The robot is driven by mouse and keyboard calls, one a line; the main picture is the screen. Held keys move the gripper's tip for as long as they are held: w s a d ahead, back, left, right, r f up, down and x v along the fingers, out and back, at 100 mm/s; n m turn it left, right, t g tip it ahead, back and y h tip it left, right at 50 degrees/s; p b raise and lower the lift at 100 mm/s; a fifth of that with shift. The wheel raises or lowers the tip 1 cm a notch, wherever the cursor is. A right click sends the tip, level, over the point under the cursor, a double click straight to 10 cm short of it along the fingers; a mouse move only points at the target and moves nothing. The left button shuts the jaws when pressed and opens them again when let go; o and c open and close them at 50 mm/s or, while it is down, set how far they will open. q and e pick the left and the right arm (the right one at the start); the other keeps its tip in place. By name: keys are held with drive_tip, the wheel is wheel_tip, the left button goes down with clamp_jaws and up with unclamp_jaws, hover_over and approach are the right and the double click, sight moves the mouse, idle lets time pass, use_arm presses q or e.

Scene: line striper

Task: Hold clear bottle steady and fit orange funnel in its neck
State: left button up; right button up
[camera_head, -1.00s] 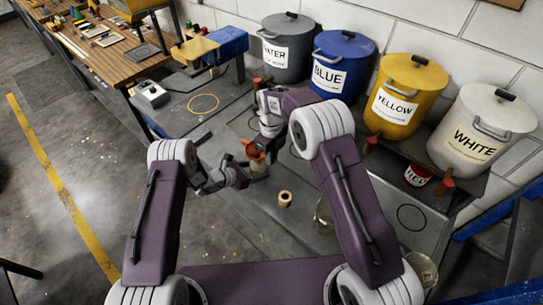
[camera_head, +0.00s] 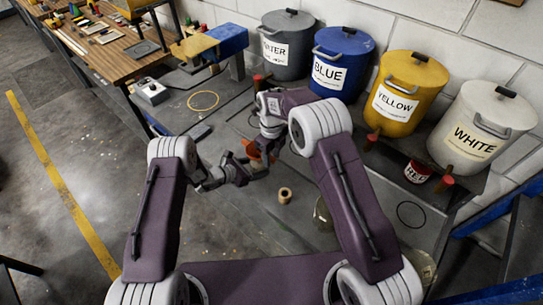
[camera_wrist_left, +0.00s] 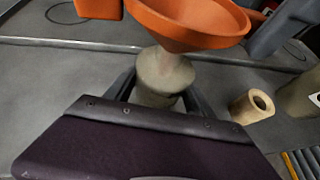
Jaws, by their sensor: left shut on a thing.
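The orange funnel (camera_head: 254,149) is partly hidden between my two grippers in the head view. In the left wrist view the funnel (camera_wrist_left: 190,25) is wide end up, its narrow end at the top of the clear bottle (camera_wrist_left: 163,78). I cannot tell how deep its spout sits. The bottle looks greyish and upright. My left gripper (camera_head: 254,171) is shut on it, with dark fingers on both sides. My right gripper (camera_head: 270,146) is close to the funnel. Its fingertips are mostly hidden, so its jaw opening is unclear.
Lidded buckets, blue (camera_head: 341,62), yellow (camera_head: 408,92) and white (camera_head: 482,128), line the wall. A yellow ring (camera_head: 203,100) marks the bench at left.

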drive_tip(key=shift+o, duration=0.2)
drive_tip(key=shift+r, duration=4)
use_arm(q)
drive_tip(key=o, duration=1.1)
drive_tip(key=shift+c, duration=0.2)
